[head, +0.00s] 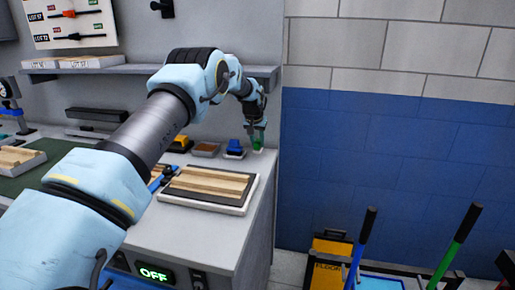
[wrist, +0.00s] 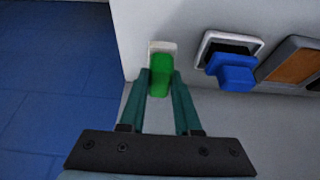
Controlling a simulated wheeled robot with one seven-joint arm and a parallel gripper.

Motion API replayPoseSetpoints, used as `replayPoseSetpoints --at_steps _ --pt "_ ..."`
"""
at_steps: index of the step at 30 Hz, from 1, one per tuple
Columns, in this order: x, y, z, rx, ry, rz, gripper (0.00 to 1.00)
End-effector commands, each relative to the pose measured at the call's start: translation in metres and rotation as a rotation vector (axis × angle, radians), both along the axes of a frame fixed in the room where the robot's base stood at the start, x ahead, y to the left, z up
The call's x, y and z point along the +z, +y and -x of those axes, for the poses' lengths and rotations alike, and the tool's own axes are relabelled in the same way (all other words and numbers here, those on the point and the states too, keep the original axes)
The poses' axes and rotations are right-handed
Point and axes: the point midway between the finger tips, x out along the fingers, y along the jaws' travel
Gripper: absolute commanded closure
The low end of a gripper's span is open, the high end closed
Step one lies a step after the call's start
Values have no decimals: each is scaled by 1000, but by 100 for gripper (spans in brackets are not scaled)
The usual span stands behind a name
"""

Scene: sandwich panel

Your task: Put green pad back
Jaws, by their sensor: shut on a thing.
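The green pad (wrist: 160,74) is between the fingertips of my gripper (wrist: 161,84) in the wrist view, and the gripper is shut on it. A small white-rimmed holder (wrist: 162,46) shows just behind the pad; I cannot tell whether the pad is in it or above it. In the head view the green pad (head: 257,144) shows small at the bench's back right corner, below my gripper (head: 258,135).
A blue block (wrist: 232,72) sits in a white-rimmed holder beside the pad, with a brown, grey-framed pad (wrist: 294,65) beyond. On the bench (head: 215,232) lies a tray with wooden strips (head: 205,185). A shelf (head: 130,70) hangs above. The bench edge is close to the pad.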

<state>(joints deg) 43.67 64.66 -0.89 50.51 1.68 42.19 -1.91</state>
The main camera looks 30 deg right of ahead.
Motion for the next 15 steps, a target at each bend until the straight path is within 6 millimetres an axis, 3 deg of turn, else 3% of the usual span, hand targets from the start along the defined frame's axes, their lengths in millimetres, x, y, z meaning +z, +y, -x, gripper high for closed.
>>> replayPoseSetpoints --at_steps 6,15 --pt "-31 0 0 0 1 -1 100" --pt "-33 0 0 0 -1 -1 100"
